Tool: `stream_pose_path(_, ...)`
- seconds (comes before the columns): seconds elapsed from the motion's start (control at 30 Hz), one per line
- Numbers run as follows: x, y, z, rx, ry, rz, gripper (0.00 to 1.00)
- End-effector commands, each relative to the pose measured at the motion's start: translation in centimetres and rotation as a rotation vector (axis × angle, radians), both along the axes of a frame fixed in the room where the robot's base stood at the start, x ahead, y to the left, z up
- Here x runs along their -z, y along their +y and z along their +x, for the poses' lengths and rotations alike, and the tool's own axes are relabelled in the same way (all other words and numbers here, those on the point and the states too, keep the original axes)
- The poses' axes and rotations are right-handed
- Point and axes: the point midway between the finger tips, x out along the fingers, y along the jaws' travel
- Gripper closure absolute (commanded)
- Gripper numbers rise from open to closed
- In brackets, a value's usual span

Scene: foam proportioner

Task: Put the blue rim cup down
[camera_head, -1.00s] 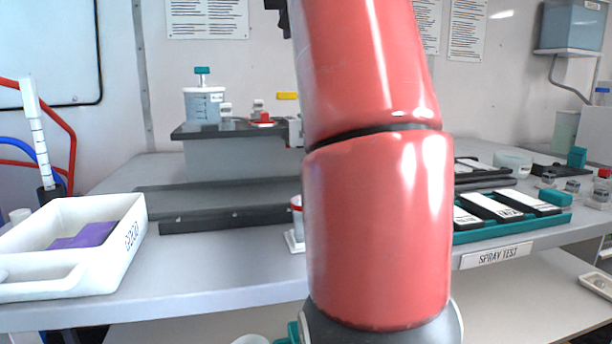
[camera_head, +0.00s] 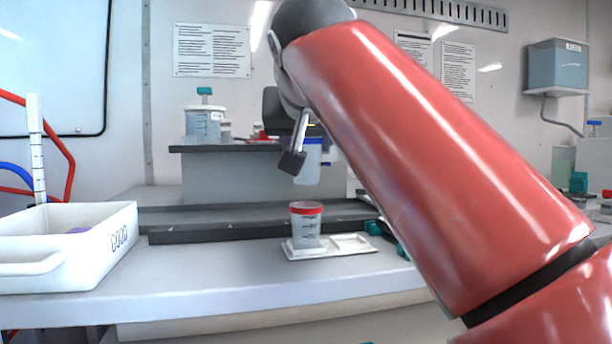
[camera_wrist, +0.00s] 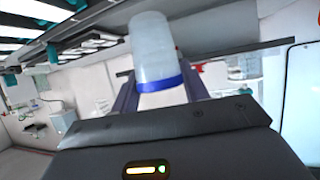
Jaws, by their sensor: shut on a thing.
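The blue rim cup (camera_head: 309,168) is a translucent cup with a blue band at its top. My gripper (camera_head: 299,150) is shut on it and holds it in the air, in front of the raised grey shelf. In the wrist view the cup (camera_wrist: 153,50) sits between the fingers of my gripper (camera_wrist: 160,92), with its blue rim nearest the camera. Below it on the bench, a red-rimmed cup (camera_head: 306,228) stands on the left part of a white two-place tray (camera_head: 331,252). The right part of that tray is bare.
A white bin (camera_head: 95,255) with something purple in it stands on the left of the bench (camera_head: 210,270). A dark rail (camera_head: 220,232) runs behind the tray. Bench in front of the tray is clear.

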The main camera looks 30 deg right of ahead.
Motion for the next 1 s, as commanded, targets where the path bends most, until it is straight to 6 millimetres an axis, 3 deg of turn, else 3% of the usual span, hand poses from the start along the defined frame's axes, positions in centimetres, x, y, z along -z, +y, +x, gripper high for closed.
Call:
stream_pose_path(0.03,1.2,0.1,0.0,-0.002,0.002,0.001,0.80)
stream_pose_path(0.2,3.2,0.1,0.0,-0.002,0.001,0.000,0.80)
stream_pose_path(0.6,3.6,0.0,0.0,0.000,0.000,0.000,0.80)
stream_pose_path(0.63,3.5,0.0,0.0,-0.001,0.000,0.000,0.51)
stream_pose_path(0.73,3.4,0.0,0.0,-0.001,0.001,0.000,0.38)
stream_pose_path(0.8,3.4,0.0,0.0,-0.001,0.001,0.000,0.33)
stream_pose_path(1.0,3.4,0.0,0.0,-0.001,0.001,0.001,0.33)
